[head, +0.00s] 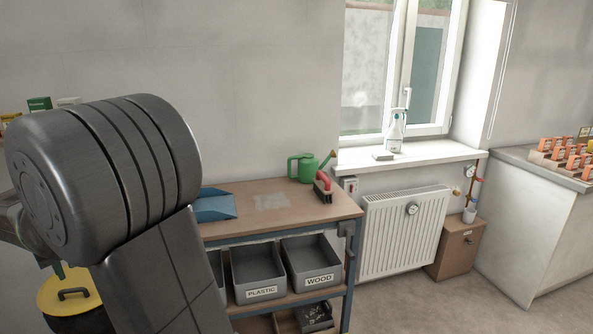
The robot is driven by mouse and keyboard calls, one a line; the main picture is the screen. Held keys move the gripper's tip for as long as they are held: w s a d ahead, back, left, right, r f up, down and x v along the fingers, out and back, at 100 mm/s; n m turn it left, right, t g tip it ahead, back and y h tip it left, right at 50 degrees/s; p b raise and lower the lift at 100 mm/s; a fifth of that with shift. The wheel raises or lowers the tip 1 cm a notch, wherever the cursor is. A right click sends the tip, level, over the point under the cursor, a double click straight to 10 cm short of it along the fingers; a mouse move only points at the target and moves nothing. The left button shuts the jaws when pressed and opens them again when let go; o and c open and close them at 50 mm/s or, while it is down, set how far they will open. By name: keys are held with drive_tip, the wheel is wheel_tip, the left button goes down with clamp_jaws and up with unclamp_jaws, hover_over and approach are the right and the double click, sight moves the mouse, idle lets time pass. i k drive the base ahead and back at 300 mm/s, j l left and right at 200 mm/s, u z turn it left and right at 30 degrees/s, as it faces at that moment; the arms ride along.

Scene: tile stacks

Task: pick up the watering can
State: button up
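A green watering can (304,168) stands upright at the back of the wooden bench top (280,208), near the wall. Its handle is on the left and its spout with an orange-brown rose points up to the right. A brush (323,188) with a red handle is in front of its right side and seems to hide part of it. My arm fills the left of the head view, well to the left of the can. My gripper is not in the picture.
A blue dustpan (214,206) lies on the bench's left part. Grey bins marked PLASTIC (256,270) and WOOD (311,262) sit on the shelf below. A radiator (403,232) and window sill (410,153) with a spray bottle (395,133) are to the right. Floor at the lower right is clear.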

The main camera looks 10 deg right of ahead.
sight(308, 166)
drive_tip(key=i+l+z, duration=0.2)
drive_tip(key=i+z, duration=0.3)
drive_tip(key=i+l+z, duration=0.1)
drive_tip(key=i+z, duration=0.25)
drive_tip(key=z, duration=0.15)
drive_tip(key=i+j, duration=0.1)
drive_tip(key=i, duration=0.5)
drive_tip(key=i+z, duration=0.15)
drive_tip(key=i, duration=0.4)
